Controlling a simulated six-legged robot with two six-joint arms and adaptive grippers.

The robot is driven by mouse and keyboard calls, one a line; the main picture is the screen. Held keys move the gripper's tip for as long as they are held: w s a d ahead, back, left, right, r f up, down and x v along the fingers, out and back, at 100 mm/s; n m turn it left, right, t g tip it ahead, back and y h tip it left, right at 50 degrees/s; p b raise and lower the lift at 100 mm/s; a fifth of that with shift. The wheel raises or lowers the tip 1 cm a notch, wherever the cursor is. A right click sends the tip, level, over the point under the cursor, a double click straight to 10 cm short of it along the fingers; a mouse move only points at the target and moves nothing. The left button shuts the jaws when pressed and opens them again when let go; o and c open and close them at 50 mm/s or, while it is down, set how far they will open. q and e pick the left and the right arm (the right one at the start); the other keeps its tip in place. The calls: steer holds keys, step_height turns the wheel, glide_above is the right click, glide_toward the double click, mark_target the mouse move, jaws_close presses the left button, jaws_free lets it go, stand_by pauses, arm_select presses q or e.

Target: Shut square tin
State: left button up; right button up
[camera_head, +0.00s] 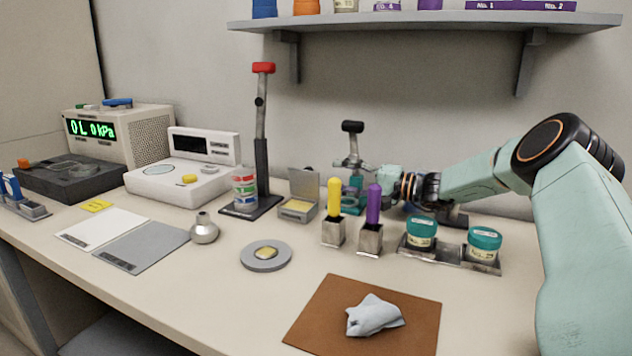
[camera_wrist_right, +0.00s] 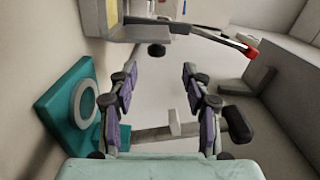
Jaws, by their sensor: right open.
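The square tin (camera_head: 300,207) is a small grey metal box with something yellow inside. It stands at the back middle of the bench in the head view, and its hinged lid (camera_head: 303,184) is raised upright, so the tin is open. My right gripper (camera_head: 368,172) reaches in from the right, behind the yellow and purple handles, to the right of the tin and apart from it. In the right wrist view its fingers (camera_wrist_right: 158,78) are spread with nothing between them. Part of a grey box with yellow, probably the tin, shows beyond them at the top. My left gripper is not in view.
A red-topped stand (camera_head: 262,150) is left of the tin. Yellow (camera_head: 334,197) and purple (camera_head: 373,205) handles stand in metal blocks to its right. A black-knobbed device (camera_head: 352,128) is by my gripper. Teal-lidded jars (camera_head: 421,228) stand further right.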

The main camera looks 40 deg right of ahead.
mark_target(317, 174)
steer(key=shift+w+f, duration=0.15)
steer(key=shift+w, duration=0.2)
steer(key=b+x, duration=0.2)
steer(key=x, duration=0.4)
steer(key=shift+f, duration=0.1)
steer(key=shift+w, duration=0.35)
steer(key=shift+w+a, duration=0.1)
steer(key=shift+c, duration=0.7)
steer(key=c, duration=0.3)
jaws_close()
